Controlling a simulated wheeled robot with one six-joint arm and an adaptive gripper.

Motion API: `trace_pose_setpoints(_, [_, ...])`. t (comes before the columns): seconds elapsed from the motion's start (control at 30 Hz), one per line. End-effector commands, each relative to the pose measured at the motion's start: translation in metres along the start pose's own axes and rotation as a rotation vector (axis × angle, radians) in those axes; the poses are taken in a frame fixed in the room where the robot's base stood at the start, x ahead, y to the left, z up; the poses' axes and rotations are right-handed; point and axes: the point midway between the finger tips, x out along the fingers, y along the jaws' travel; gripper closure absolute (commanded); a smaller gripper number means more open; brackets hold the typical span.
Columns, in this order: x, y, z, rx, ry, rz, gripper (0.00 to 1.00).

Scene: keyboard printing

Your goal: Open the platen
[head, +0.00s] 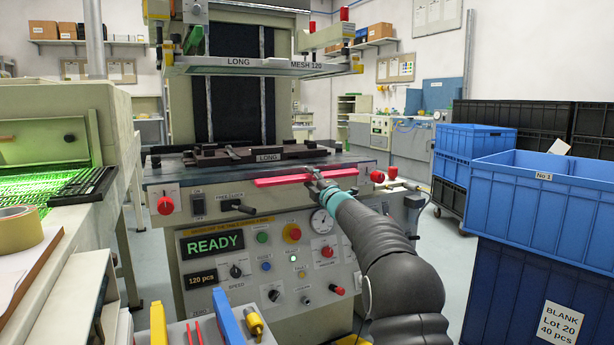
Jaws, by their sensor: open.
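The printing machine (270,235) stands in front of me. Its dark fixture (230,157), labelled LONG, lies flat on the table top, and I cannot tell from this view whether this is the platen. A long red bar (280,181) runs along the front edge of the table. My gripper (316,179) is open at the bar, right of its middle. The fingers overlap the bar in the picture; I cannot tell whether they touch it. A screen frame (265,67) marked LONG and MESH 120 hangs above the fixture.
The front panel reads READY (212,244) and carries several knobs and buttons. Blue crates (545,205) are stacked close on the right. A conveyor unit (60,120) with green light stands on the left. A tool tray (222,330) is at the bottom.

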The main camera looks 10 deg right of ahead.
Motion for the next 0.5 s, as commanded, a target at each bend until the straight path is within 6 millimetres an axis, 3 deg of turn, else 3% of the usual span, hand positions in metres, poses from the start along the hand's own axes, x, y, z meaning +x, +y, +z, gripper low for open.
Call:
trace_pose_setpoints(0.2, [0.0119, 0.0001, -0.0002, 0.000, 0.000, 0.000, 0.58])
trace_pose_setpoints(0.5, [0.0132, -0.0003, -0.0003, 0.000, 0.000, 0.000, 0.58])
